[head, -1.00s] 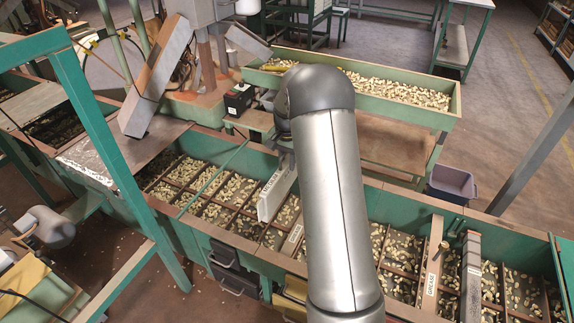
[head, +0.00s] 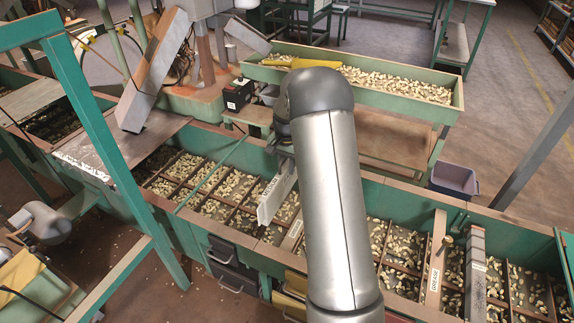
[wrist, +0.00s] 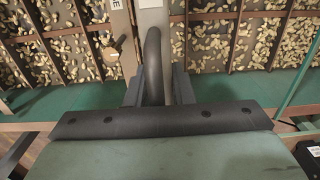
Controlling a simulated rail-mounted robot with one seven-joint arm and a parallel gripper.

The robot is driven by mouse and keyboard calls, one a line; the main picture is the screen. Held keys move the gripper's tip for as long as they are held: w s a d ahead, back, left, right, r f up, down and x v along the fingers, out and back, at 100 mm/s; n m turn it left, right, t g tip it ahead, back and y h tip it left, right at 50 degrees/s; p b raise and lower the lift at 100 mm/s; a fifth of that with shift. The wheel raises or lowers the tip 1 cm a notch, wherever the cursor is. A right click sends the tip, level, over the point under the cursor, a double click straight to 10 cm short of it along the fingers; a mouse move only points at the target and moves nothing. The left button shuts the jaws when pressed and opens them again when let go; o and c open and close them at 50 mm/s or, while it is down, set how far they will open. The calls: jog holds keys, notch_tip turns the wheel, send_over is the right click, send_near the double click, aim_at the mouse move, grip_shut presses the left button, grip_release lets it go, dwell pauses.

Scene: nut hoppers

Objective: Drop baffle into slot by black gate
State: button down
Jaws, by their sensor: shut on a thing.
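My gripper (head: 284,150) is shut on the baffle (head: 277,196), a pale flat plate with a label, in the head view. The baffle hangs over the nut trough (head: 345,205), left of my arm; whether its lower edge touches the trough is unclear. In the wrist view, the fingers (wrist: 155,88) grip the baffle's dark curved handle (wrist: 153,55), and the baffle's pale top edge (wrist: 151,20) shows beyond. My arm hides part of the trough.
A labelled divider (head: 293,234) stands in the trough close right of the baffle. Another labelled divider (head: 435,262) and a grey one (head: 475,272) stand farther right. A yellow gate (head: 290,303) is right of the black ones. A green strut (head: 212,176) crosses the trough at left.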

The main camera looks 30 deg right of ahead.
jog(key=shift+f, duration=0.15)
jog(key=shift+f+b, duration=1.65)
jog(key=shift+f, duration=1.3)
jog(key=shift+f, duration=0.1)
notch_tip(320, 180, down, 9)
jog(key=b, duration=0.4)
jog(key=shift+b, duration=0.4)
dwell(0.9)
jog(key=c, duration=1.2)
grip_release()
jog(key=shift+o, duration=0.2)
jog(key=shift+f, duration=0.1)
notch_tip(320, 180, up, 18)
jog(key=f+p, duration=0.1)
jog(key=p, duration=0.3)
send_over(287, 179)
jog(key=w+d, duration=0.1)
jog(key=w, duration=0.2)
jog(key=shift+s+r, duration=0.25)
